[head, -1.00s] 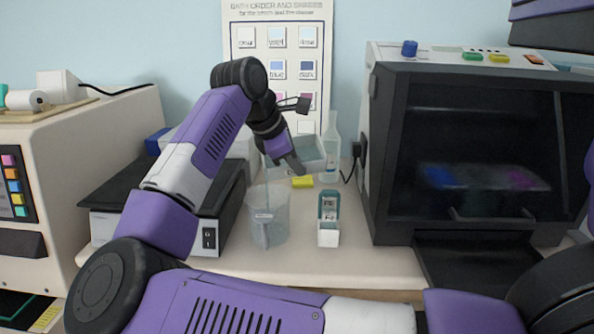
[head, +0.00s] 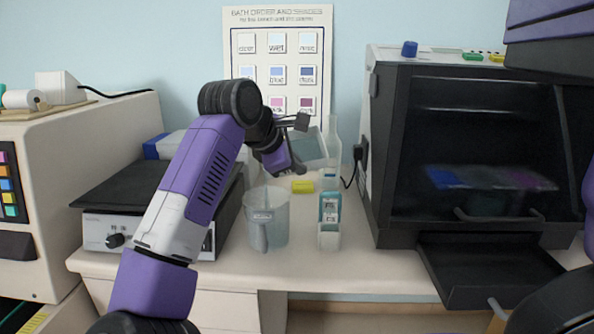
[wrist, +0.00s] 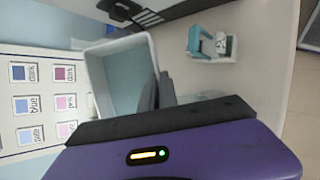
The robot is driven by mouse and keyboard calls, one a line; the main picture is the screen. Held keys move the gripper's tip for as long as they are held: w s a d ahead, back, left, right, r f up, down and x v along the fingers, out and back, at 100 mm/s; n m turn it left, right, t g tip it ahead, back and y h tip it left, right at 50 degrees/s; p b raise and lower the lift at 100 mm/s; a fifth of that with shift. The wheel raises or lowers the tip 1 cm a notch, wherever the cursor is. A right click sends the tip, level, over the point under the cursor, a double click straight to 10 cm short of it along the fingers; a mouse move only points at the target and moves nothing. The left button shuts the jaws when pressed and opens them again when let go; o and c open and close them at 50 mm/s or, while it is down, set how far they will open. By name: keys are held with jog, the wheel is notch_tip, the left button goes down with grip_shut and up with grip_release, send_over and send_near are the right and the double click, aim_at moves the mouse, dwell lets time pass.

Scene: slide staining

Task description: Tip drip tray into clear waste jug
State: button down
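The drip tray (head: 312,148) is a pale, see-through, blue-grey open box. In the head view it is steeply tilted behind my gripper (head: 288,168), its lower part partly hidden. In the wrist view the tray (wrist: 122,80) shows its open inside, and the dark fingers (wrist: 156,92) meet its wall; my gripper looks shut on that wall. The clear waste jug (head: 268,218) stands upright on the bench, below and slightly left of my gripper, its handle facing me. I cannot tell whether liquid is in the tray or jug.
A clear bottle (head: 333,150) stands at the back. A flat-topped device (head: 120,195) is left, a dark cabinet (head: 480,150) right.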

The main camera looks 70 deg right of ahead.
jog(key=shift+a+f+m+t+h+b, duration=0.15)
jog(key=shift+f+m+t+h+b, duration=0.1)
jog(key=shift+h+b, duration=1.15)
jog(key=shift+a+f+m+t+h+b, duration=0.2)
jog(key=shift+h+b, duration=0.6)
jog(key=shift+b, duration=1.15)
jog(key=shift+d+r, duration=0.15)
jog(key=shift+r, duration=0.1)
jog(key=shift+r+y+p, duration=0.25)
jog(key=shift+y+p, duration=0.25)
jog(key=shift+p, duration=0.3)
jog(key=shift+d+y+p, duration=0.1)
jog(key=shift+y+p, duration=0.4)
jog(key=shift+p, duration=0.3)
jog(key=shift+n+g, duration=0.25)
jog(key=shift+f, duration=0.1)
jog(key=shift+y+p, duration=0.3)
